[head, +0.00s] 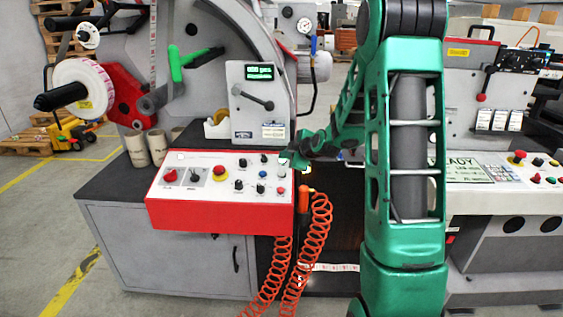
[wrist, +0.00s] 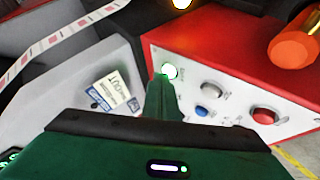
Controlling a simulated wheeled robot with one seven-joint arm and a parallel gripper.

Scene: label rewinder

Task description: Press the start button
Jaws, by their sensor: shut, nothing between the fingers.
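The red control box (head: 220,213) with a white panel face stands on the rewinder's bench, and it also shows in the wrist view (wrist: 230,64). A round, bright white-green button (wrist: 170,71), seemingly the start button, glows near the panel's corner in the wrist view. My gripper (wrist: 162,88) is shut and empty, its narrow tip right at the lower edge of that button. I cannot tell whether it touches. In the head view my gripper (head: 288,161) is at the panel's upper right corner and hides the button there.
A blue button (wrist: 202,111), a red button (wrist: 265,115) and a grey knob (wrist: 212,88) sit close beside the lit button. An orange-handled tool (wrist: 294,40) and coiled orange hose (head: 318,235) hang at the box's right. A tape dispenser (head: 218,126) stands behind the box.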

